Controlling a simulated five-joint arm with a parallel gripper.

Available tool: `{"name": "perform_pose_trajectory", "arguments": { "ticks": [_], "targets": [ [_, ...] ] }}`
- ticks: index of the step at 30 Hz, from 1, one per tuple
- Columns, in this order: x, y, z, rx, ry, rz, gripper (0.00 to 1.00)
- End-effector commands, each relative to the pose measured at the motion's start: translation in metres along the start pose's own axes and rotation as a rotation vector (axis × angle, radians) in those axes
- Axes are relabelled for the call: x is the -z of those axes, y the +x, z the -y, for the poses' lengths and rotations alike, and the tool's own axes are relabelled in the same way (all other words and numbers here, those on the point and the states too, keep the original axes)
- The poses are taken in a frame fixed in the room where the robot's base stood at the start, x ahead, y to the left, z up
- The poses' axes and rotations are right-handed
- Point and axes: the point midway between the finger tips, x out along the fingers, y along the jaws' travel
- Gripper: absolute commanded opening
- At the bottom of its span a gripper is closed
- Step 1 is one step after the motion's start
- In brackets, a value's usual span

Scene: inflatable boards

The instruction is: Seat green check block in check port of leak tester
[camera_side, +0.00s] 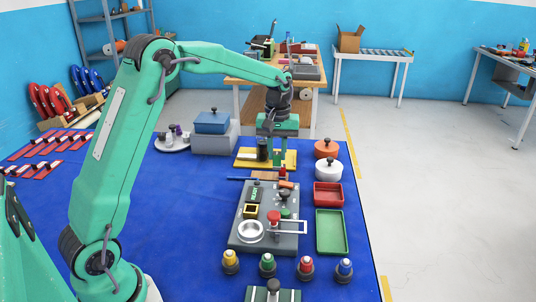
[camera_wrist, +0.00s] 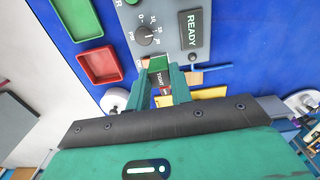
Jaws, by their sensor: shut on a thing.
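My gripper (camera_side: 272,154) is shut on the green check block, over the yellow tray (camera_side: 248,162) beyond the leak tester in the side view. In the wrist view the green check block (camera_wrist: 158,64) shows between my gripper's fingertips (camera_wrist: 160,74). A small "TIGHT" label shows just below the block there. The grey leak tester (camera_side: 241,238) lies on the blue mat, with a red knob, a round silver cup and a yellow-rimmed square opening. Its panel (camera_wrist: 176,12) with a dial and a READY display also shows in the wrist view. I cannot tell which opening is the check port.
Red (camera_side: 328,195) and green (camera_side: 331,232) trays lie right of the tester. White (camera_side: 328,170) and orange (camera_side: 327,149) lidded pots stand behind them. Several coloured valve-like pieces (camera_side: 268,264) stand in front. A blue box (camera_side: 212,122) is at back left. The mat's left part has free room.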

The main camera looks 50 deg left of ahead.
Motion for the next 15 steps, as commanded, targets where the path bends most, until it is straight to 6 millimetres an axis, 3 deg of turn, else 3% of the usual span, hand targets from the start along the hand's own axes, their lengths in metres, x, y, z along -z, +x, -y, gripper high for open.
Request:
{"name": "perform_pose_trajectory", "arguments": {
  "ticks": [8, 15],
  "targets": [
    [-0.068, -0.013, -0.006, -0.001, 0.015, -0.001, 0.0],
    [-0.131, -0.017, 0.001, -0.002, 0.023, -0.001, 0.0]
  ]
}}
